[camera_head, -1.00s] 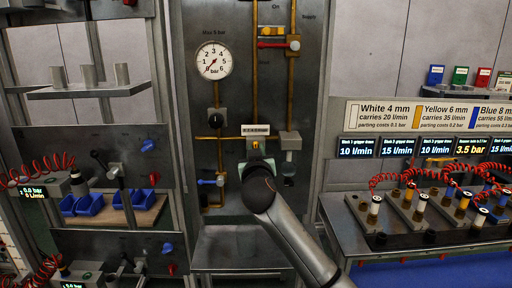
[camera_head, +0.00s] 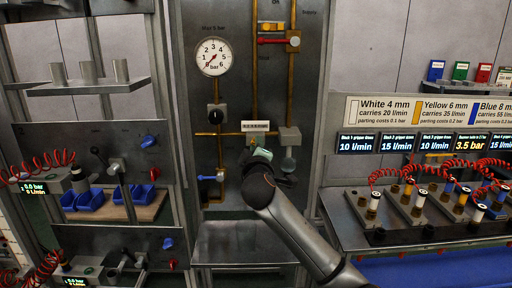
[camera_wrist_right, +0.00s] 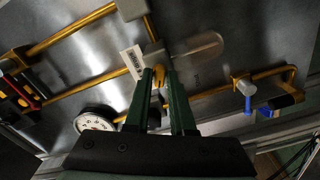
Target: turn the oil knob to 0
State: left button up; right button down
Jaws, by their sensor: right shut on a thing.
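The oil knob is a small yellow knob (camera_wrist_right: 160,74) just below a white scale label (camera_head: 255,126) on the grey panel. In the right wrist view the label (camera_wrist_right: 132,62) lies beside the fingers. My right gripper (camera_wrist_right: 164,76) has its two green fingers on either side of the knob and is shut on it. In the head view the right gripper (camera_head: 261,153) is tilted, and its wrist hides much of the area below the label. I cannot read the knob's setting. My left gripper is not in view.
A pressure gauge (camera_head: 213,57) and a black knob (camera_head: 216,116) are on the panel to the left. A blue-handled valve (camera_head: 210,177) is lower left. Yellow pipes run across the panel.

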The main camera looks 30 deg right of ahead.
jog(key=n, duration=0.5)
dwell(0.6)
jog(key=c, duration=0.8)
grip_release()
jog(key=shift+o, duration=0.2)
jog(key=b+v, duration=0.2)
jog(key=v, duration=1)
jog(key=shift+s, duration=0.3)
jog(key=shift+a, duration=0.1)
